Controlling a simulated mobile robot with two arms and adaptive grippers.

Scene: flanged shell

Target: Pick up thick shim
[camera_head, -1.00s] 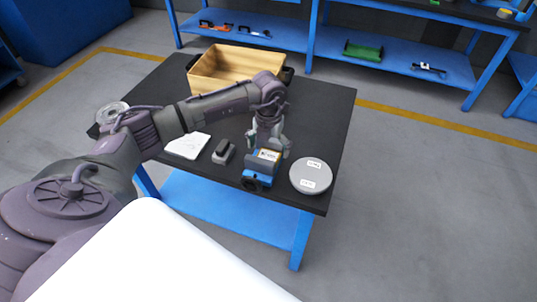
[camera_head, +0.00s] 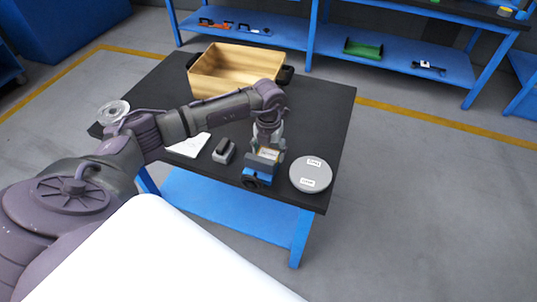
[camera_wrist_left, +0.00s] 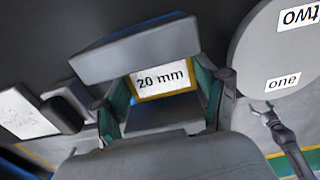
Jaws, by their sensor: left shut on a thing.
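The thick shim, a grey block with a yellow-edged label reading "20 mm" (camera_wrist_left: 162,80), sits between the fingers of my left gripper (camera_head: 266,152). In the left wrist view the gripper's grey and teal fingers (camera_wrist_left: 163,95) are shut on it. In the head view the label (camera_head: 268,154) shows just under the gripper, which hides much of the block. A blue part with a dark round knob (camera_head: 257,179) is directly below, near the table's front edge. I cannot tell whether the shim touches it.
A round grey disc with labels "one" and "two" (camera_head: 311,174) lies close on the right. A grey block with a black top (camera_head: 224,151) and a white sheet (camera_head: 188,147) lie left. A wooden crate (camera_head: 235,70) stands behind; the dark table (camera_head: 325,115) is bare at right.

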